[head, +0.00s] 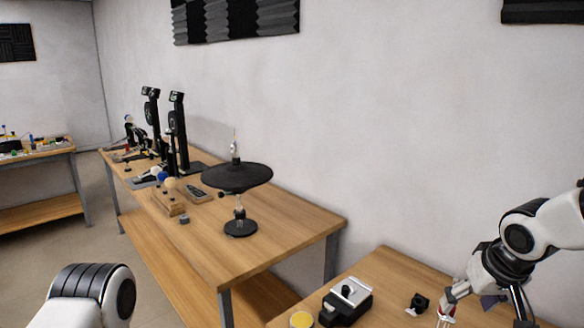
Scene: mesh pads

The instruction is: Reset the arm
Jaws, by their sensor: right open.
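My right arm comes in from the right edge, and its gripper (446,315) points down over the near wooden table at the lower right. The gripper is open, and its fingertips are close to the bottom edge of the picture. I cannot make out anything between the fingers. A white and black link of my left arm shows at the lower left; my left gripper is out of view.
A black and silver device (346,300), a yellow round piece (301,319) and a small black part (418,303) lie on the near table (392,268). A longer table (290,225) behind holds a black round pad on a stand (238,178) and black pedals (178,130).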

